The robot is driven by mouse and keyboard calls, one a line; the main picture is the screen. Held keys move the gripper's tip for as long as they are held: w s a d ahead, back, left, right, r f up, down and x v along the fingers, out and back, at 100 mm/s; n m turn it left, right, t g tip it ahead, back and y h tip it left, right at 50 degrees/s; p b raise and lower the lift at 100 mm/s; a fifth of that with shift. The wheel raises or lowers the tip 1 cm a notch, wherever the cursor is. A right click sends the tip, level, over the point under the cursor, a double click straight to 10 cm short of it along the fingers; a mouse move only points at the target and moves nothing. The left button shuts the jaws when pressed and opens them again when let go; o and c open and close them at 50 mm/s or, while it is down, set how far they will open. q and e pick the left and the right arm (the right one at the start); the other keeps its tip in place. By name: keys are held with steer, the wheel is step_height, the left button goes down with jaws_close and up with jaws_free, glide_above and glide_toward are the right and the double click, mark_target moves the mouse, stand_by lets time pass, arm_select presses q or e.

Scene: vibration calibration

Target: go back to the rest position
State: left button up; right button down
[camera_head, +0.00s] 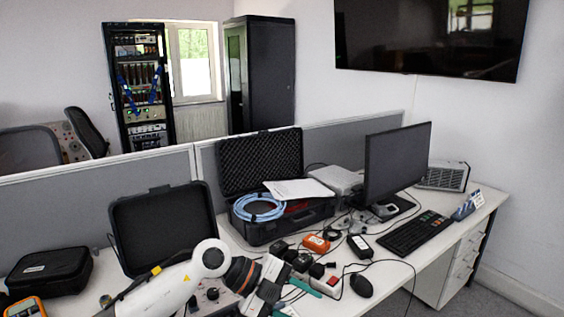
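My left arm comes in from the lower left, white with a dark wrist and a reddish-brown ring. Its gripper (268,291) is low over the front of the desk, beside a cluster of small black blocks (300,262). I cannot make out whether its fingers are open or shut, or whether anything is between them. My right arm and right gripper are not in view.
The white desk (397,274) holds an open black case (262,232) with a blue coiled cable (258,207), a monitor (396,160), a keyboard (414,233), a mouse (361,285) and an orange device (316,243). A grey partition (95,208) stands behind.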

arm_select(q)
step_height(320, 180, up, 9)
steer(key=s+d+n+t+h, duration=0.2)
steer(key=n+t+h, duration=0.3)
steer(key=t+h, duration=0.3)
steer(key=w+a+n+t+y, duration=0.3)
steer(key=a+n+t+y, duration=0.3)
steer(key=n+t, duration=0.5)
steer(key=s+a+f+n+g+y, duration=0.1)
steer(key=s+a+f+n+y, duration=0.2)
steer(key=a+f+n+y, duration=1)
steer(key=s+a+f+m+g, duration=0.1)
steer(key=s+a+f+g, duration=0.3)
steer(key=s+f+g, duration=0.6)
steer(key=s+a+f+m+g, duration=0.1)
steer(key=s+a+f+g, duration=0.45)
steer(key=s, duration=0.95)
step_height(320, 180, down, 26)
steer(key=d, duration=0.3)
steer(key=s+a+f, duration=0.1)
steer(key=s+f, duration=0.7)
steer(key=s+a+f, duration=0.2)
steer(key=s+f, duration=0.7)
steer(key=shift+a+f+g+y, duration=0.25)
steer(key=shift+f+g+y, duration=0.05)
steer(key=shift+g, duration=0.05)
